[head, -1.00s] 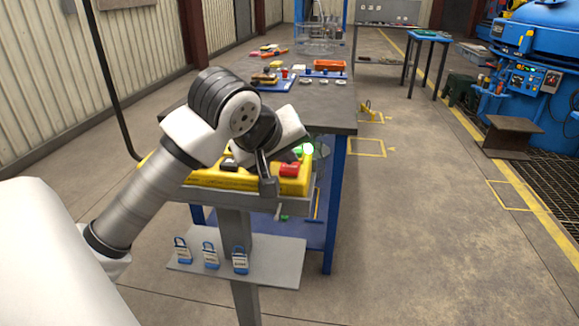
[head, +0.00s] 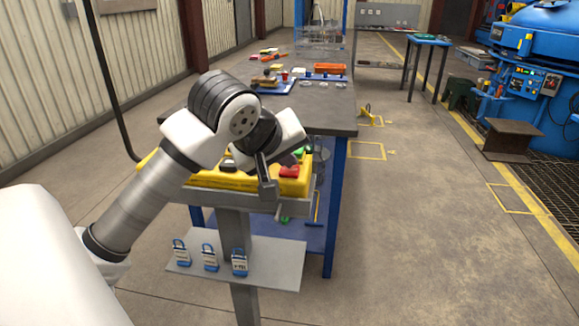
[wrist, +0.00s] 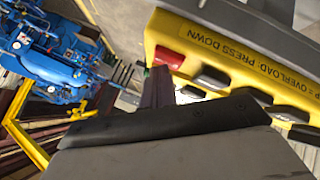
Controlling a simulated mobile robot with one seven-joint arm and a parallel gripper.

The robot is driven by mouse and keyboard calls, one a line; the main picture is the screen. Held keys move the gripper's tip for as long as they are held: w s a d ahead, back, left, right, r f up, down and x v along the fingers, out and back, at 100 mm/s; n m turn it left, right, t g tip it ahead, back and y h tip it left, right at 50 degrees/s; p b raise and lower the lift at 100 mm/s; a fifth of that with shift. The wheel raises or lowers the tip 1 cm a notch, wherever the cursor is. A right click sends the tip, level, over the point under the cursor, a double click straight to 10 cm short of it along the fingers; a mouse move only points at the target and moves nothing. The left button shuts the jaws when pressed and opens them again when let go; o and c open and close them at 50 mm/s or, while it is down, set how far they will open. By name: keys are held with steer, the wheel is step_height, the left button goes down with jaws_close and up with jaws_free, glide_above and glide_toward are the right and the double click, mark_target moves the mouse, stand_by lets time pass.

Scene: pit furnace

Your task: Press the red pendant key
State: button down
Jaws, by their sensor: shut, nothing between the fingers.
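The yellow pendant box (head: 296,187) lies on a grey stand. In the wrist view the red key (wrist: 169,57) shows at the box's end, beside lettering that includes "OVERLOAD: PRESS DOWN" and several grey keys (wrist: 211,79). My gripper (head: 268,188) is shut and empty, just left of the red key in the head view, in front of the box.
Three blue-and-white padlocks (head: 210,258) stand on the grey shelf (head: 275,262) below. A dark-topped workbench (head: 325,115) with trays and small parts stands behind. A green piece (head: 299,152) shows behind the red key.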

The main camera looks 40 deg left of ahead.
mark_target(287, 172)
steer(key=shift+r, duration=0.1)
steer(key=shift+r+p, duration=0.3)
steer(key=shift+r, duration=0.4)
steer(key=shift+r, duration=0.1)
steer(key=shift+r+p, duration=1.3)
steer(key=shift+r, duration=1.1)
